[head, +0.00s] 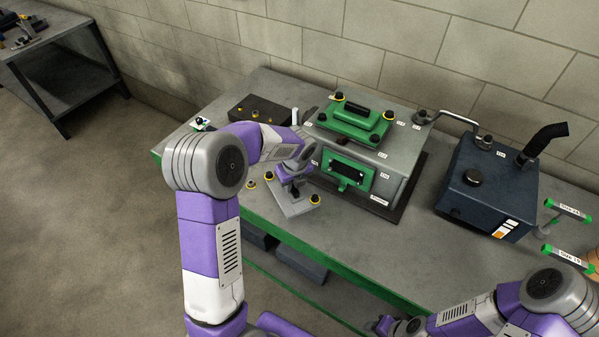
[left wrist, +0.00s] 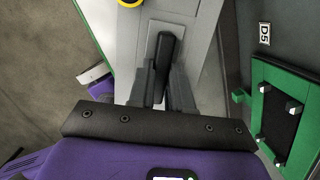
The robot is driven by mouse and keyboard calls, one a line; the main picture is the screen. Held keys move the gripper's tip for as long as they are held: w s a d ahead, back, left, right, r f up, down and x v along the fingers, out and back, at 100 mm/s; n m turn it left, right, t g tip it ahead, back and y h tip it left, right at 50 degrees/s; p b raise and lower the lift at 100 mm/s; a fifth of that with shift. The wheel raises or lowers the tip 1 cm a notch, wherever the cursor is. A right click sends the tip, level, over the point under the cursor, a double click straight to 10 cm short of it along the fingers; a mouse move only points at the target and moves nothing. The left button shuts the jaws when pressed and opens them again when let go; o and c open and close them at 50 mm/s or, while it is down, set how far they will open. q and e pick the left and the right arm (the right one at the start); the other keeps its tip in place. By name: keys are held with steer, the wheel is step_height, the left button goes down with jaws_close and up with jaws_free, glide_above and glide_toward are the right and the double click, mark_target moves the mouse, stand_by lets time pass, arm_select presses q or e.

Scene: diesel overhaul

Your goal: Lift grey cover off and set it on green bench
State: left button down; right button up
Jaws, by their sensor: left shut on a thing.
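The grey cover (head: 293,208) is a flat plate with a dark handle (left wrist: 165,55). It is beside the grey engine block (head: 400,165), at the front of the green bench (head: 330,262). My left gripper (head: 293,187) is shut on the handle, and its fingers also show in the left wrist view (left wrist: 163,85). I cannot tell whether the cover touches the bench top. The block's near side has a green-framed opening (head: 347,173), with studs seen in the left wrist view (left wrist: 285,112). My right gripper (head: 384,325) is low at the bottom; its jaws are unclear.
A dark block (head: 258,109) stands behind my left arm. A green top cover (head: 353,120) is on the engine block. A dark blue tank (head: 490,190) with pipes stands at right. Bench top is bare before the tank.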

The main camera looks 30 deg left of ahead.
mark_target(292, 197)
arm_select(q)
steer(key=shift+s+f+b, duration=0.15)
steer(key=shift+f+b, duration=0.35)
step_height(292, 197, down, 6)
steer(key=b, duration=0.5)
steer(key=shift+r, duration=0.15)
steer(key=shift+r, duration=0.1)
steer(key=c, duration=1)
jaws_free()
steer(key=shift+o, duration=0.2)
steer(key=shift+s, duration=0.1)
steer(key=shift+s+d+r+p, duration=0.15)
steer(key=shift+d+r+p, duration=0.05)
steer(key=shift+r, duration=1.05)
steer(key=shift+s+d+r+p, duration=0.1)
steer(key=shift+d+r+p, duration=0.15)
steer(key=shift+r, duration=0.95)
steer(key=shift+s+d+r+p, duration=0.15)
steer(key=shift+d+r+p, duration=0.05)
steer(key=shift+r, duration=1.05)
